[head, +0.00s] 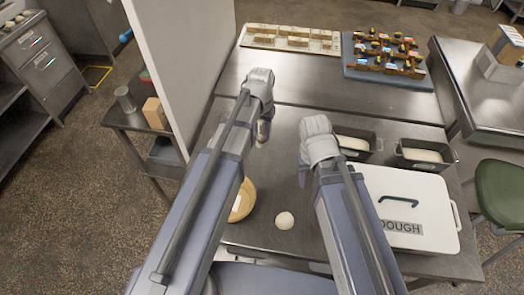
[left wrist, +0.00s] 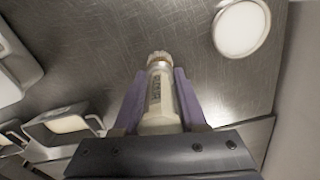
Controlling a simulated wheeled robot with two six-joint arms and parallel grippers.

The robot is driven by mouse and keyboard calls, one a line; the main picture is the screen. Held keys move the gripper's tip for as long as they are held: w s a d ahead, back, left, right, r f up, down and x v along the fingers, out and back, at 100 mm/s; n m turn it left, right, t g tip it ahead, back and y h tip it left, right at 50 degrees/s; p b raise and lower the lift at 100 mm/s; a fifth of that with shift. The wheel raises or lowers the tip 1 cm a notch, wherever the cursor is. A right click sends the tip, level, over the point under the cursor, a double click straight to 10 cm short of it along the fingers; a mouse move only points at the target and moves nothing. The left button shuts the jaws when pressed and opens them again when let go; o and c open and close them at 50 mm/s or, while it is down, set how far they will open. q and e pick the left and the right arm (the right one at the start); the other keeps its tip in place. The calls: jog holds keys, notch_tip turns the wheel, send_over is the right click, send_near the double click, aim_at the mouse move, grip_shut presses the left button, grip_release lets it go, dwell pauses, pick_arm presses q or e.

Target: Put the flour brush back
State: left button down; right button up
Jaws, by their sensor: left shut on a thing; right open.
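The flour brush (left wrist: 160,95) shows in the left wrist view as a pale, tapering body with dark lettering and a ribbed, brassy end. My left gripper (left wrist: 158,98) is shut on it, with a purple-grey finger on each side. In the head view my left gripper (head: 263,130) hangs over the steel table beside the white panel, and the brush is mostly hidden below it. My right gripper (head: 313,165) is open over the table to the right, partly hidden by its own wrist.
A tan bowl (head: 247,201) and a dough ball (head: 285,220) lie near the front. Two dark loaf tins (head: 372,146) and a white dough box (head: 425,187) stand right. A blue tray (head: 352,72) and pale tray (head: 330,46) are behind. A white panel (head: 185,70) bounds the left.

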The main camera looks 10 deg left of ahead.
aim_at(261, 140)
pick_arm(q)
notch_tip(261, 140, down, 5)
jog(key=b, duration=0.3)
jog(key=shift+r+b, duration=0.15)
jog(key=shift+b, duration=0.15)
pick_arm(e)
notch_tip(261, 140, down, 5)
jog(key=shift+r, duration=0.15)
pick_arm(q)
notch_tip(261, 140, down, 4)
jog(key=b, duration=0.3)
jog(key=shift+r+b, duration=0.15)
jog(key=shift+b, duration=0.2)
pick_arm(e)
notch_tip(261, 140, down, 4)
jog(key=shift+r, duration=0.15)
pick_arm(q)
jog(key=shift+c, duration=2.2)
grip_release()
